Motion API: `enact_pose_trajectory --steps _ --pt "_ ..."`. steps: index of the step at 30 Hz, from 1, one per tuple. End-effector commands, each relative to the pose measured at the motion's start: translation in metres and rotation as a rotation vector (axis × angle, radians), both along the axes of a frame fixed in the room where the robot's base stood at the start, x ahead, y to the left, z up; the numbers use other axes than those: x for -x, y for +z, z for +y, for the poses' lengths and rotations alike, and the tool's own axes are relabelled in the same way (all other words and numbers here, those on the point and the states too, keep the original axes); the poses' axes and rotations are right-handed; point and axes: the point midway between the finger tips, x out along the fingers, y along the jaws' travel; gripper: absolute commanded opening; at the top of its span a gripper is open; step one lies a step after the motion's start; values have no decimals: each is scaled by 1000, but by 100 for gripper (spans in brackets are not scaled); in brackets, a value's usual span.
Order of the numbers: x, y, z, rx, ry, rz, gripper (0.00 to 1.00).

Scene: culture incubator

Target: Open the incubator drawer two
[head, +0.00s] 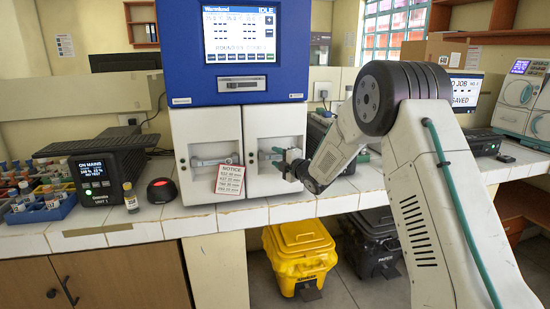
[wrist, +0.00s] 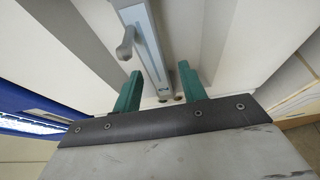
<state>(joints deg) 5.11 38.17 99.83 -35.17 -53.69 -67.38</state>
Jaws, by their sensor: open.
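The incubator (head: 205,110) stands on the bench, with a blue upper part and two white fronts side by side below. The left front (head: 204,135) has a metal handle, and a paper notice (head: 230,181) hangs at its lower right. The right front (head: 275,122) has a similar handle, partly hidden by my gripper (head: 285,164). Both fronts look closed; I cannot read a number on either. In the wrist view, the green fingers of my gripper (wrist: 159,70) are open, one on each side of the grey handle bar (wrist: 149,45). I cannot tell whether they touch it.
A black device (head: 95,175), a small vial (head: 130,198) and a black-and-red round device (head: 161,190) stand on the bench to the left. Blue racks (head: 40,212) sit farther left. A yellow bin (head: 300,255) and a black bin (head: 370,245) stand below the bench.

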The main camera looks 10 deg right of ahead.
Motion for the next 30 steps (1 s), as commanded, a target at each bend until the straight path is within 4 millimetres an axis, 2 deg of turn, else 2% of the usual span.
enact_pose_trajectory --steps 5,13,14,15,18,30 --pt "-13 0 6 -1 0 0 42" --pt "-15 0 6 -1 0 1 42" --pt "-15 0 6 -1 0 1 36" --pt "-15 0 6 -1 0 1 25" --pt "-15 0 6 -1 0 1 0" --pt "-14 0 4 -1 -2 3 0"
